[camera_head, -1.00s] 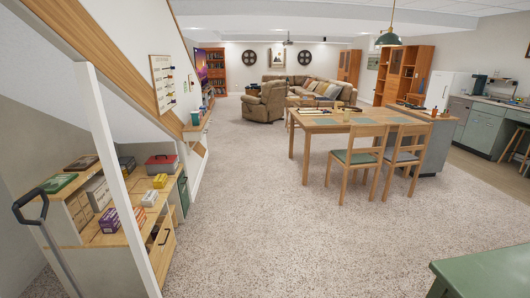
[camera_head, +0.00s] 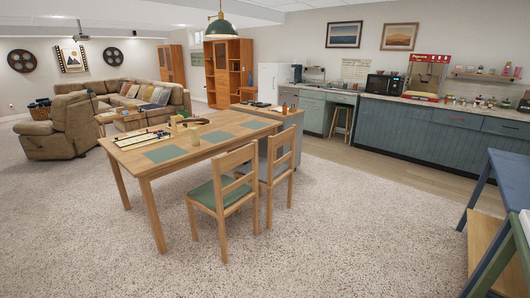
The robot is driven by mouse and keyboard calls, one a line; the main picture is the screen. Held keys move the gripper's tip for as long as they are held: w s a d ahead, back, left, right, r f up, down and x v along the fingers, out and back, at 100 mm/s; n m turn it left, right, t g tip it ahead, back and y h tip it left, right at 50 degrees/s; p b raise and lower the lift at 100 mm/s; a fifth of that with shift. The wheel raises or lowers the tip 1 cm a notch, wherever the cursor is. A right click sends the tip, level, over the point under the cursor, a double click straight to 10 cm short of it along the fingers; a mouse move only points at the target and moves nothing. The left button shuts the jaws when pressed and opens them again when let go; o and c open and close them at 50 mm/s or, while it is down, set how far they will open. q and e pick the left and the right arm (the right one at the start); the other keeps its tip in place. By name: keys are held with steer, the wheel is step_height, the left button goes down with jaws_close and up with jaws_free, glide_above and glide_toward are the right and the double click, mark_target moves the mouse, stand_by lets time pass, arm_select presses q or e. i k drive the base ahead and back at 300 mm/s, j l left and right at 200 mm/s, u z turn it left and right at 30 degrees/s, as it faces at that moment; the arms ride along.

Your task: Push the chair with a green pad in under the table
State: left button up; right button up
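A wooden chair with a green seat pad (camera_head: 208,193) stands at the near long side of the wooden table (camera_head: 192,151). Its backrest (camera_head: 236,158) faces right, and its seat stands mostly out from the table edge. A second wooden chair (camera_head: 283,160) stands just behind it, to the right, at the same side of the table. Neither of my grippers is in view.
Open carpet (camera_head: 330,240) lies in front and right of the chairs. A grey-sided cabinet (camera_head: 284,145) adjoins the table's far right end. A recliner (camera_head: 65,130) is at the left, and a counter (camera_head: 430,125) runs along the back wall.

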mark_target(221, 197)
steer(key=i+l+z, duration=0.2)
steer(key=i+z, duration=0.2)
steer(key=i, duration=0.15)
steer(key=i+z, duration=0.45)
steer(key=i+j+z, duration=0.2)
steer(key=i+z, duration=0.2)
steer(key=i, duration=0.3)
